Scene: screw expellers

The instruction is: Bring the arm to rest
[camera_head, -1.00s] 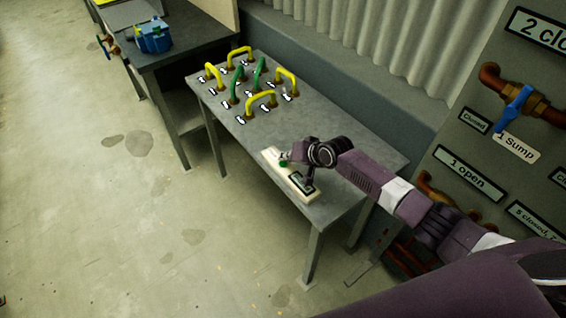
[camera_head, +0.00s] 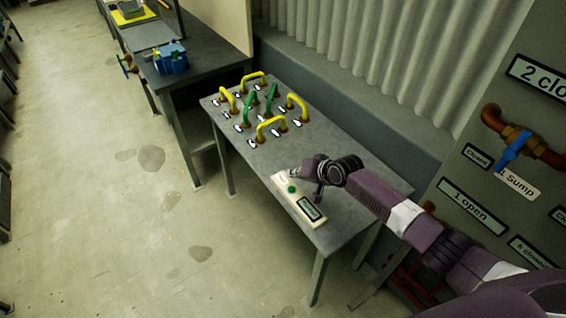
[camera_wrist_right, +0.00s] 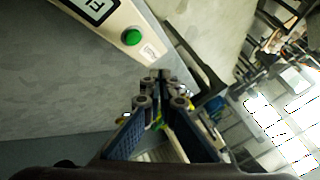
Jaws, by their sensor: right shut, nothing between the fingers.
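My right gripper (camera_head: 307,177) is shut and empty above the grey table, close to a pale control box. The control box (camera_head: 299,200) lies near the table's front corner and has a green button (camera_head: 292,188) and a dark display. In the right wrist view my gripper (camera_wrist_right: 162,78) has its fingertips together. The green button (camera_wrist_right: 132,37) shows there above and left of the fingertips, with clear space between them. My right arm (camera_head: 380,193) reaches in from the lower right. My left gripper does not show.
Several yellow and green pipe loops (camera_head: 262,105) with small labels stand on the far part of the table (camera_head: 228,165). A panel (camera_head: 480,185) with a blue-handled valve (camera_head: 516,150) is at right. A workbench (camera_head: 185,80) holds a blue device (camera_head: 171,58). Floor at left is clear.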

